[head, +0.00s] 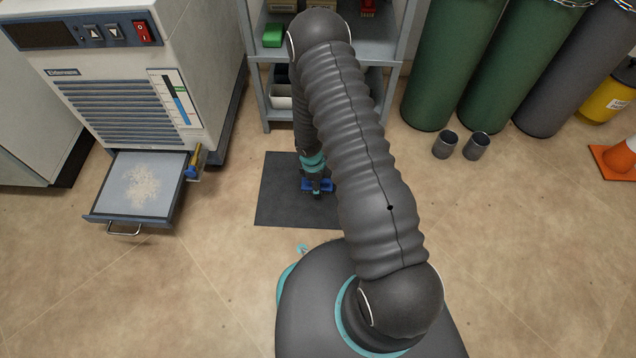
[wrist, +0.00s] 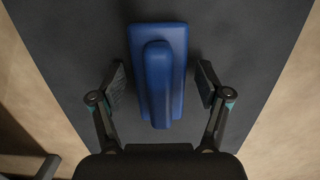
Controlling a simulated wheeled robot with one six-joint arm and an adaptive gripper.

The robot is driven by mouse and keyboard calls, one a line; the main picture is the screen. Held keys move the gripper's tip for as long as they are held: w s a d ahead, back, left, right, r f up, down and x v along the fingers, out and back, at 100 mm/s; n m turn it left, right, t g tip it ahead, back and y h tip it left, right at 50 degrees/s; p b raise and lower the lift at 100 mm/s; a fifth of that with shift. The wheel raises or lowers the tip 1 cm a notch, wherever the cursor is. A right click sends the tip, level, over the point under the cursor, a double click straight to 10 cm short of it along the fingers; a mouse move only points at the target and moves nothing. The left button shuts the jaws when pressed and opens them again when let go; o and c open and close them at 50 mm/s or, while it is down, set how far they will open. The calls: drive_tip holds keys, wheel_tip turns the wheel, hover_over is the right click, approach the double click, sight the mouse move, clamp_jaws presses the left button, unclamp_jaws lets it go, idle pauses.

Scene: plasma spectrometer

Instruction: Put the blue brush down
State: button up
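The blue brush (wrist: 157,75) lies on the dark mat (wrist: 225,30) in the wrist view, its long handle upward and pointing toward me. My gripper (wrist: 160,84) is open around the brush, with one finger on each side. Dark gaps show between both finger pads and the brush, so neither pad touches it. In the head view the brush (head: 306,186) shows as a blue patch below my gripper (head: 316,190), on the mat (head: 275,210). My arm hides the right part of the mat there.
A cabinet (head: 110,75) with an open drawer (head: 165,205) holding pale granules stands at the left. A grey shelf (head: 262,95) stands behind the mat. Two metal cups (head: 445,145) and green cylinders (head: 450,70) are at the right.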

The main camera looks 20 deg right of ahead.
drive_tip(key=s+r+m+t+p, duration=0.2)
drive_tip(key=r+m, duration=0.2)
drive_tip(key=r, duration=1.8)
drive_tip(key=s+r+m+t+p, duration=0.1)
drive_tip(key=r+m+p, duration=0.15)
drive_tip(key=r, duration=1.85)
drive_tip(key=s+r+m+t+y, duration=0.1)
drive_tip(key=s+r+m+t, duration=0.2)
drive_tip(key=s+r+m, duration=0.5)
drive_tip(key=s+r, duration=0.7)
drive_tip(key=s, duration=0.5)
drive_tip(key=shift+r+b, duration=0.25)
drive_tip(key=shift+b, duration=0.15)
drive_tip(key=shift+a+r, duration=0.1)
